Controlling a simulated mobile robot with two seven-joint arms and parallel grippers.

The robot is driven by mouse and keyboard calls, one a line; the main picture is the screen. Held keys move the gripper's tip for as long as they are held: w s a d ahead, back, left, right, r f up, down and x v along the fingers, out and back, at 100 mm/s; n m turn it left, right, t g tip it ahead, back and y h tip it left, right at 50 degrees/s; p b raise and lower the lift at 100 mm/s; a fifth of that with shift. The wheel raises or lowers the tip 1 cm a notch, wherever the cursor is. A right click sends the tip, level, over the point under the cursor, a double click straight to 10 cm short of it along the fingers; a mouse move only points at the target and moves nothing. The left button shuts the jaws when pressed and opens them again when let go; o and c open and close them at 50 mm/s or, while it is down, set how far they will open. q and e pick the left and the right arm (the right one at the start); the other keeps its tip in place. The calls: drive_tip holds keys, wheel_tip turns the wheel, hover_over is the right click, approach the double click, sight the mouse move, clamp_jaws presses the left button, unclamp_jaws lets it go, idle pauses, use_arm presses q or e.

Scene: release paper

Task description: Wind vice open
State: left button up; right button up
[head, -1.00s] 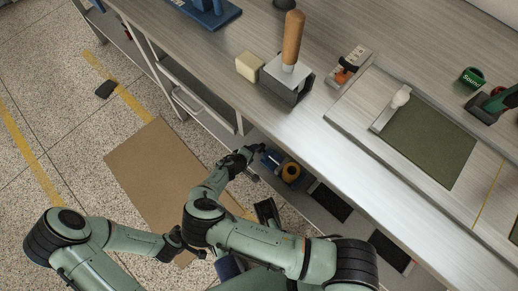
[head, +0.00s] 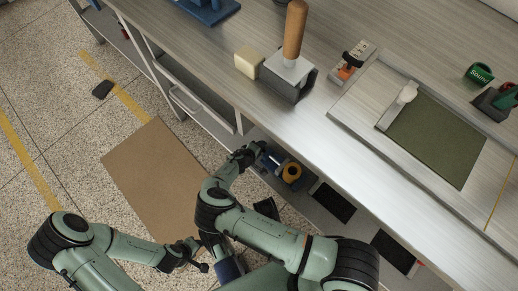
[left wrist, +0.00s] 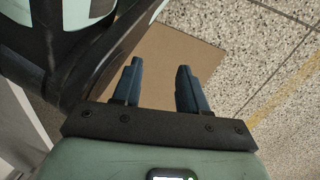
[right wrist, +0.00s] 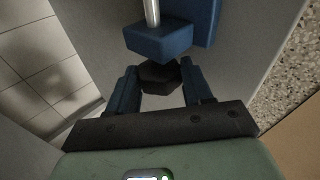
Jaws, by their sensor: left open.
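The blue vice (head: 270,160) is on the shelf below the bench top in the head view. The right wrist view shows its blue block (right wrist: 165,40), a metal rod and a dark faceted knob (right wrist: 160,77) at the near end. My right gripper (right wrist: 160,82) has one finger on each side of the knob; whether they press on it I cannot tell. In the head view it (head: 252,152) is at the vice's left end. My left gripper (left wrist: 157,80) is open and empty above the floor, and shows low in the head view (head: 198,254).
The bench top (head: 240,85) overhangs the vice. A brown sheet (head: 145,180) lies on the floor. An orange roll (head: 291,172) and dark flat pads (head: 333,201) are beside the vice. A wooden-handled tool (head: 294,40) and a green mat (head: 435,140) are on top.

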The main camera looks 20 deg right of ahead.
drive_tip(key=shift+d+r+g+y+p, duration=0.2)
drive_tip(key=shift+g+y+p, duration=0.2)
drive_tip(key=shift+y+p, duration=0.55)
use_arm(q)
drive_tip(key=shift+t, duration=0.9)
drive_tip(key=shift+w+d+r, duration=0.15)
drive_tip(key=shift+w+r, duration=0.75)
drive_tip(key=shift+w, duration=0.25)
drive_tip(key=shift+w+d+r, duration=0.15)
drive_tip(key=shift+w+r, duration=0.75)
drive_tip(key=shift+w, duration=0.2)
use_arm(e)
drive_tip(key=shift+y, duration=0.35)
drive_tip(key=o, duration=0.7)
drive_tip(key=shift+o, duration=0.2)
